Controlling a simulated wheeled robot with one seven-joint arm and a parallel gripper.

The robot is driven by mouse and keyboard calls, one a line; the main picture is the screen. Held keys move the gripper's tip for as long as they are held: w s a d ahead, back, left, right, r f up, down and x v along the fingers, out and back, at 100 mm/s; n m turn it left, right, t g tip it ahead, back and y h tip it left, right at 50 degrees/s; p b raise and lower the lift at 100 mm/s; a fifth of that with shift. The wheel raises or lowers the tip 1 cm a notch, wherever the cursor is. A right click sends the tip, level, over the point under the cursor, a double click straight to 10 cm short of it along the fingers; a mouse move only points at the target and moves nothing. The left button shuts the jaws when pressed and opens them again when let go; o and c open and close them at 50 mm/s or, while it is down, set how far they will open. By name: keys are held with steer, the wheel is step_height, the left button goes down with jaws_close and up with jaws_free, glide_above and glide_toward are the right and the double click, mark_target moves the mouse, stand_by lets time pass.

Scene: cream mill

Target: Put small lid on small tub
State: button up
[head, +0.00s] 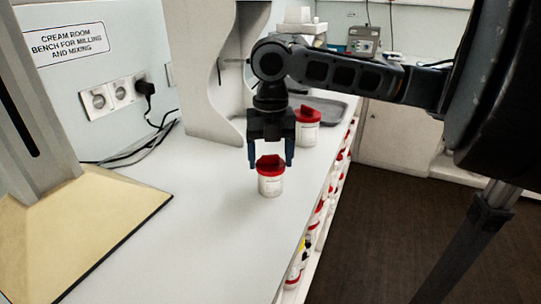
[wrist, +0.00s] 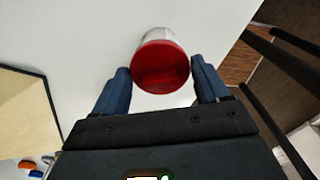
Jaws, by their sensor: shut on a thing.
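The small tub (head: 270,186) is white with a label and stands upright on the pale bench near its right edge. The red small lid (head: 268,162) is at the tub's mouth, and I cannot tell whether it is fully seated. My gripper (head: 271,160) points down over the tub, with one blue finger on each side of the lid, shut on it. In the wrist view, the lid (wrist: 160,68) is a red disc between the fingertips (wrist: 160,66), and the tub's pale side (wrist: 155,34) shows beyond it.
A larger white tub with a red lid (head: 306,128) stands behind, near a grey tray (head: 325,108). A grey-white stand (head: 205,75) rises at the back. A beige-based column (head: 80,225) stands at left. Red-lidded containers line shelves below the bench's right edge. The front bench is clear.

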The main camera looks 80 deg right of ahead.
steer(key=shift+f, duration=0.1)
stand_by(0.3)
steer(key=o, duration=1)
steer(key=shift+r+p, duration=1.7)
steer(key=shift+r, duration=0.55)
jaws_close()
steer(key=shift+f+b, duration=0.75)
steer(key=shift+f, duration=0.05)
